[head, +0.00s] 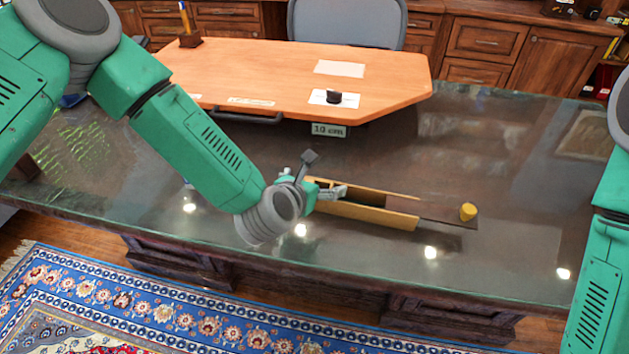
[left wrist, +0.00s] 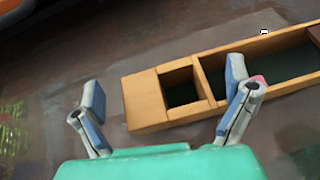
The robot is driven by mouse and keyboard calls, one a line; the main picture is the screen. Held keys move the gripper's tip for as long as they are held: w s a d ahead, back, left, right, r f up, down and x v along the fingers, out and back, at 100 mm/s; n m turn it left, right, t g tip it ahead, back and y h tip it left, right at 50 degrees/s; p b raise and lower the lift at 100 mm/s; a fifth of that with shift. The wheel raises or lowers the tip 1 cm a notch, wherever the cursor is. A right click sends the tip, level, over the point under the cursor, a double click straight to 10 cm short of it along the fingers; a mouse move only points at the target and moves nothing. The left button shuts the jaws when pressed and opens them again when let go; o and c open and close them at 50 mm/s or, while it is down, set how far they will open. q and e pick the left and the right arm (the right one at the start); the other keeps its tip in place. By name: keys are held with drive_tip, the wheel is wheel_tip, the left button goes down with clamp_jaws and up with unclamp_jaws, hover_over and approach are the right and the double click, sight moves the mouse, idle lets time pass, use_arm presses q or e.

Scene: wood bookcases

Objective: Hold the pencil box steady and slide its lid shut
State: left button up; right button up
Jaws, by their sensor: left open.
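The pencil box (head: 365,213) is a long light-wood box lying on the dark glossy desk. Its dark brown lid (head: 435,210) sticks out past the box's right end and carries a yellow knob (head: 468,211). The left part of the box is uncovered. My left gripper (head: 325,190) is open at the box's left end. In the left wrist view, its fingers (left wrist: 165,102) are spread, with the box's end block (left wrist: 146,100) between them in the picture; I cannot tell whether they touch it. A small square compartment and a longer one show there. My right gripper is out of view.
A raised orange wooden board (head: 290,75) stands behind the box, with a label reading 10 cm (head: 328,130) at its front edge. A grey chair (head: 347,22) is behind it. The desk (head: 520,180) is clear right of the lid. My right arm shows at the right edge.

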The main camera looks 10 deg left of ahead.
use_arm(q)
drive_tip(key=shift+w+f, duration=0.1)
drive_tip(key=shift+w, duration=0.05)
drive_tip(key=c, duration=1.5)
